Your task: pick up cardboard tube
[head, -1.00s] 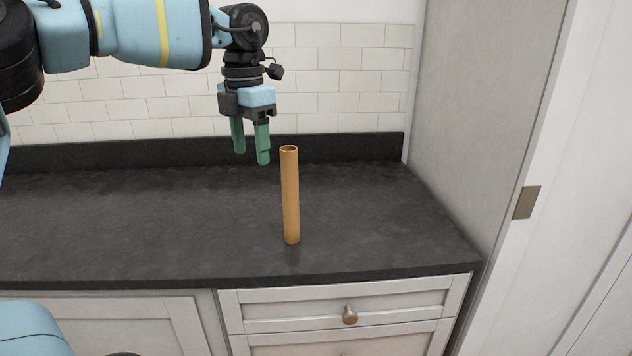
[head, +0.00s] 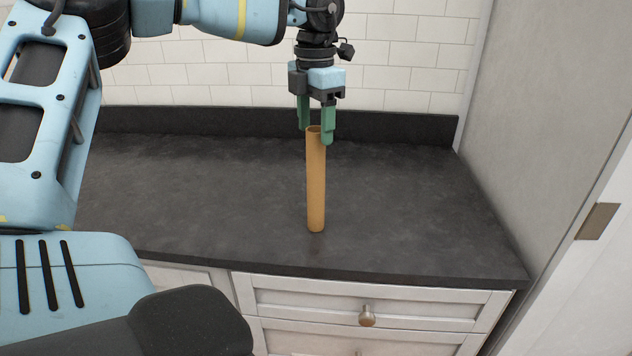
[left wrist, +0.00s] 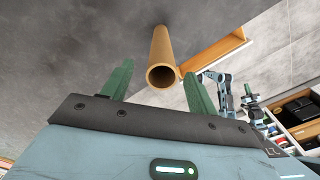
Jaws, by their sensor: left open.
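The cardboard tube (head: 316,185) is a tall, thin brown cylinder standing upright on the dark countertop in the head view. In the left wrist view the tube (left wrist: 161,55) shows its open round end, seen between and just beyond the two green fingers. My left gripper (head: 316,135) points down at the tube's top end, one finger on each side of it in the head view. Its fingers are apart; it also shows in the left wrist view (left wrist: 158,85), open with nothing held. I cannot tell if a finger touches the tube. My right gripper is not in view.
The dark countertop (head: 210,195) is clear around the tube. A dark backsplash strip (head: 400,128) and white tiled wall stand behind. A tall grey panel (head: 550,110) bounds the right. White drawers (head: 410,305) with a round knob are below the front edge.

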